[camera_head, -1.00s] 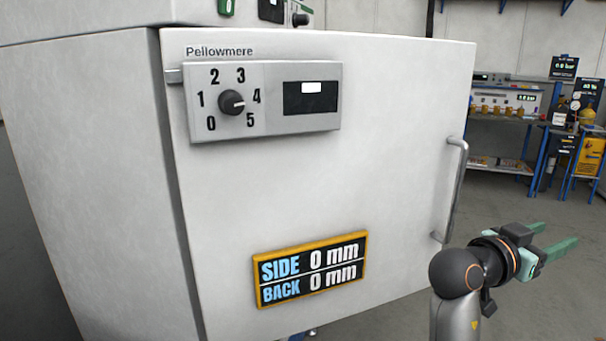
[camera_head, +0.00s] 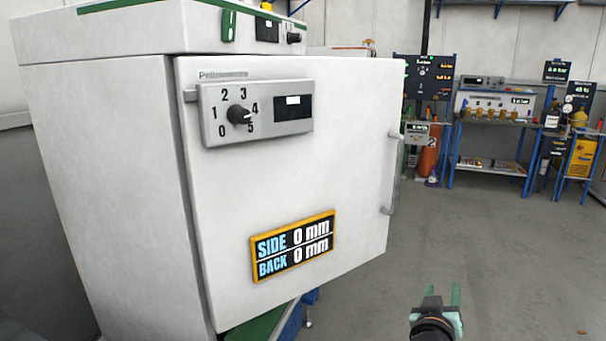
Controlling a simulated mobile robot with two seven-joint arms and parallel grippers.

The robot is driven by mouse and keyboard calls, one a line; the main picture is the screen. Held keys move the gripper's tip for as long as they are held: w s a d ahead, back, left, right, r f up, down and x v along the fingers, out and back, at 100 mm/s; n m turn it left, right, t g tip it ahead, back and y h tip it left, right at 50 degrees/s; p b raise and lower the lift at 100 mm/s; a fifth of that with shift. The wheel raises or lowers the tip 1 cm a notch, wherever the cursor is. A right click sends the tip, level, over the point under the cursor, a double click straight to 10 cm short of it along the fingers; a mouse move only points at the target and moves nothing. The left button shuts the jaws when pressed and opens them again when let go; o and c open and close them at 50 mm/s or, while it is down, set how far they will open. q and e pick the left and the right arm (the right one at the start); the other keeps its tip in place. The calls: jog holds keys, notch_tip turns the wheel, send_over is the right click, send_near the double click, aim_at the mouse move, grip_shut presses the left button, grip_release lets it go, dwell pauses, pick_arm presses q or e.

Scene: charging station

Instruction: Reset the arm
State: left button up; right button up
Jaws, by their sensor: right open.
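My right gripper (camera_head: 442,296) shows at the bottom right of the head view, with its green fingers pointing away from me. It is open and empty, over the grey floor. It is apart from the white Pellowmere cabinet (camera_head: 120,200) and to the right of its door (camera_head: 350,180). The door has a metal handle (camera_head: 393,172) at its right edge, and the gripper is below and to the right of that handle. Most of my right arm is out of the picture. My left gripper is not in view.
The door carries a dial (camera_head: 239,115) and a yellow-framed sign (camera_head: 293,246) reading SIDE 0 mm and BACK 0 mm. A blue-framed workbench (camera_head: 497,120) with several items stands at the back right. An orange cylinder (camera_head: 429,150) stands beside it. The floor (camera_head: 500,230) between is clear.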

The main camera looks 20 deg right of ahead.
jog(key=s+a+f+n+y+p, duration=0.2)
jog(key=a+f+n+y, duration=0.2)
jog(key=a+f+y, duration=0.5)
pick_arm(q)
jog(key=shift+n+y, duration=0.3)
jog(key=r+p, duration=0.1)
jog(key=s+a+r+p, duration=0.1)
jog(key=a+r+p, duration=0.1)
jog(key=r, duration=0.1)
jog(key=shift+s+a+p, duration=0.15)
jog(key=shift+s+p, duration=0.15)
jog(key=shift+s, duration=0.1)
pick_arm(e)
jog(key=s+a+f+n+g+y, duration=0.2)
jog(key=s+a+f+y, duration=0.3)
jog(key=s+a+f, duration=1)
jog(key=s, duration=0.3)
jog(key=shift+s+a, duration=0.15)
jog(key=shift+s, duration=0.15)
jog(key=shift+w+f, duration=0.1)
